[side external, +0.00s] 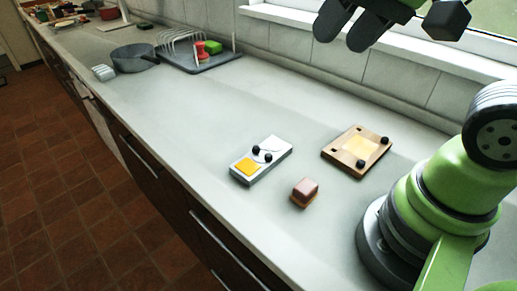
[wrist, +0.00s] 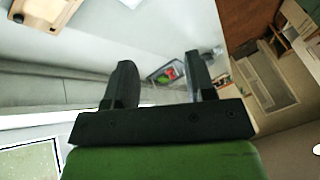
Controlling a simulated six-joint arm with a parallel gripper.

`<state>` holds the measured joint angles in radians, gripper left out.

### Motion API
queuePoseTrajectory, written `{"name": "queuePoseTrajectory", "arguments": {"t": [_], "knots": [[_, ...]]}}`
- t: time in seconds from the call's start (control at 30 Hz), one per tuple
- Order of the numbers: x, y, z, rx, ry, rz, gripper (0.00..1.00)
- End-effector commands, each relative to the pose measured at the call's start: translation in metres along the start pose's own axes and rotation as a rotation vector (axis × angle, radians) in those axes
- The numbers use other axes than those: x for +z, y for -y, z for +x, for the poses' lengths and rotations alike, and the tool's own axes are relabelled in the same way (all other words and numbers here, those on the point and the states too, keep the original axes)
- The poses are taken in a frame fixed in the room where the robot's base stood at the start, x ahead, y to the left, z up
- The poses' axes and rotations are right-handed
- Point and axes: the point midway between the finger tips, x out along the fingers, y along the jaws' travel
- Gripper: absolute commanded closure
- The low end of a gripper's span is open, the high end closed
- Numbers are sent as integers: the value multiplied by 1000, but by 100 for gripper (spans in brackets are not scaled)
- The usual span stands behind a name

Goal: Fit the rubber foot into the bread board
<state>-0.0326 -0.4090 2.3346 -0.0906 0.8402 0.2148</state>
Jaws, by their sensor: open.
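The wooden bread board (side external: 344,141) lies on the counter in front of the arm, with a pale yellow patch in its middle. Black round feet sit at two of its corners, a right one (side external: 385,140) and a near one (side external: 361,163). The other two corners show small dark spots. Two loose-looking black rubber feet (side external: 255,152) (side external: 267,157) rest on a white tray (side external: 276,150) left of the board. My gripper (side external: 346,30) is high above the counter, open and empty. Its spread fingers also show in the wrist view (wrist: 160,75), with part of the board (wrist: 45,10) at upper left.
A pinkish-brown block (side external: 305,189) stands between tray and board, nearer the front edge. A grey pan (side external: 134,61) and a dish rack (side external: 205,60) are farther back. The counter between them is clear. The window wall borders the counter.

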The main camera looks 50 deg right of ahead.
Motion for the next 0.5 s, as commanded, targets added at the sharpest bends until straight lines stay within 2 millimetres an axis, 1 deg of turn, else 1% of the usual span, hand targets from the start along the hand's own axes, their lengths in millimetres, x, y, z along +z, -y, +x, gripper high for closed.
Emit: {"name": "queuePoseTrajectory", "arguments": {"t": [0.03,0.1,0.17,0.2,0.27,0.33,0.4,0.5], "knots": [[-10,4,15,38,34,24,50],[-23,8,35,84,62,59,50],[-33,10,55,123,84,88,50],[-38,12,69,150,98,105,50],[-45,14,91,189,118,130,50],[-49,14,119,234,139,158,50],[-51,14,147,276,156,181,50],[-50,12,183,326,176,210,50]]}}
